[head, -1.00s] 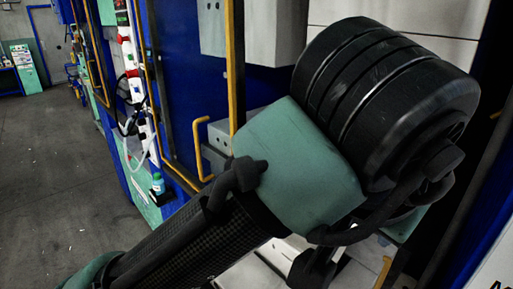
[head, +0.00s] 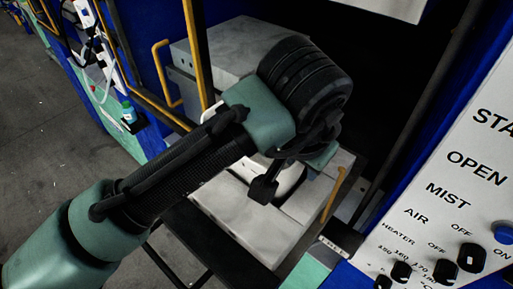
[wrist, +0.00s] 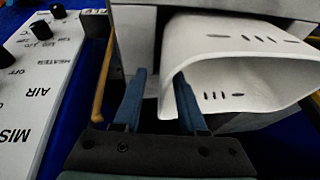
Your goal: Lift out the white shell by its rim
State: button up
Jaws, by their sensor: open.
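The white shell (wrist: 238,62) fills the right of the wrist view, its wide open end facing me, with rows of dark slots in its walls. My gripper (wrist: 159,73) is open, with two blue fingers pointing at the shell. The shell's left rim shows between the fingers, and the right finger overlaps the opening. I cannot tell whether either finger touches the wall. In the head view my arm reaches into the press and hides most of the shell; a curved white part (head: 291,179) shows beneath the wrist.
The pale lower mould block (head: 243,217) lies under my wrist. A grey block (head: 215,48) stands behind. A yellow bar (head: 333,194) is close on the right. The control panel (head: 440,170) flanks the press at right. Open floor lies at left.

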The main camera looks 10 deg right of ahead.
aim_at(299, 174)
jog(key=shift+p+x, duration=0.35)
jog(key=shift+x, duration=1.4)
jog(key=shift+w+r, duration=0.1)
grip_shut()
